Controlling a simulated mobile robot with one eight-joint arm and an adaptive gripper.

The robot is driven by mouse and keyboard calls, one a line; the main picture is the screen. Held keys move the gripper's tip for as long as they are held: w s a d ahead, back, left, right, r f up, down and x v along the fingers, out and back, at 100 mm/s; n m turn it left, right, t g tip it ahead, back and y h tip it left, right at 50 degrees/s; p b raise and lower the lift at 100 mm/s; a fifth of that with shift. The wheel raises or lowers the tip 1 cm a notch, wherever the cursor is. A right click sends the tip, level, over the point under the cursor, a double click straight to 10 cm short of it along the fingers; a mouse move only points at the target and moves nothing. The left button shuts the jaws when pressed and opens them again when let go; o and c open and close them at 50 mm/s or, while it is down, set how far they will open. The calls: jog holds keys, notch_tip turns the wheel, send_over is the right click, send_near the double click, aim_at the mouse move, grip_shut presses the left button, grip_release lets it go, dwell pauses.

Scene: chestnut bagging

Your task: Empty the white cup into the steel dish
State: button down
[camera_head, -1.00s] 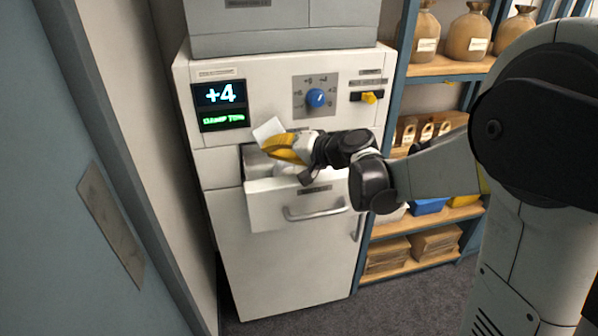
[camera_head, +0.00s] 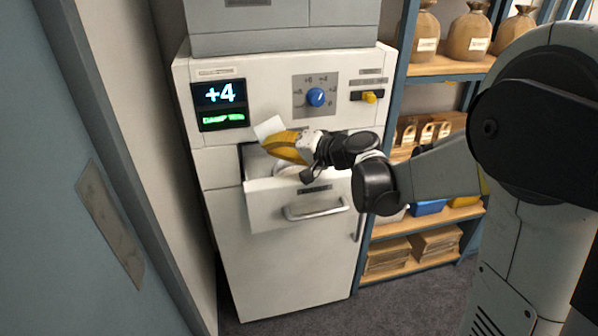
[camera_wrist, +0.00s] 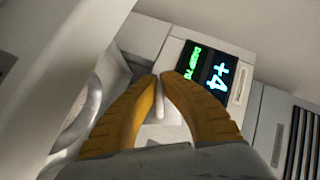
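My gripper (camera_head: 270,142) has yellow fingers and is above the open drawer (camera_head: 272,205) of the white cabinet. Its fingertips come together on a thin white piece, which looks like part of the white cup (camera_head: 269,128). In the head view the cup shows as a tilted pale shape beyond the fingertips; its inside is hidden. In the wrist view the fingers (camera_wrist: 160,88) close around the narrow white piece. The steel dish (camera_wrist: 83,112) shows as a rounded, shiny shape in the drawer, left of the fingers. It is partly hidden below my gripper in the head view.
The cabinet panel above the drawer has a display (camera_head: 220,105) reading +4, a blue knob (camera_head: 316,97) and a yellow switch (camera_head: 370,97). Shelves (camera_head: 445,66) with sacks and boxes stand to the right. A blue-grey panel (camera_head: 60,230) is at the left.

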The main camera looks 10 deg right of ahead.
jog(key=shift+r, duration=0.1)
dwell(0.3)
jog(key=shift+d+f+m+t+y+b, duration=0.2)
jog(key=shift+d+m+y+b, duration=0.2)
jog(key=shift+b, duration=0.25)
jog(key=shift+d+f+m+t+y+b, duration=0.15)
jog(key=shift+d+m+y+b, duration=0.15)
jog(key=shift+d+b, duration=0.3)
jog(key=shift+a+r, duration=0.1)
jog(key=shift+a, duration=0.15)
jog(key=shift+d+r+m+t+y+b, duration=0.1)
jog(key=shift+r+m+t+y+b, duration=0.2)
jog(key=shift+m+y+b, duration=0.35)
jog(key=shift+s, duration=0.1)
dwell(0.4)
jog(key=shift+r+m+b, duration=0.15)
jog(key=shift+m+b, duration=0.1)
jog(key=shift+b, duration=0.35)
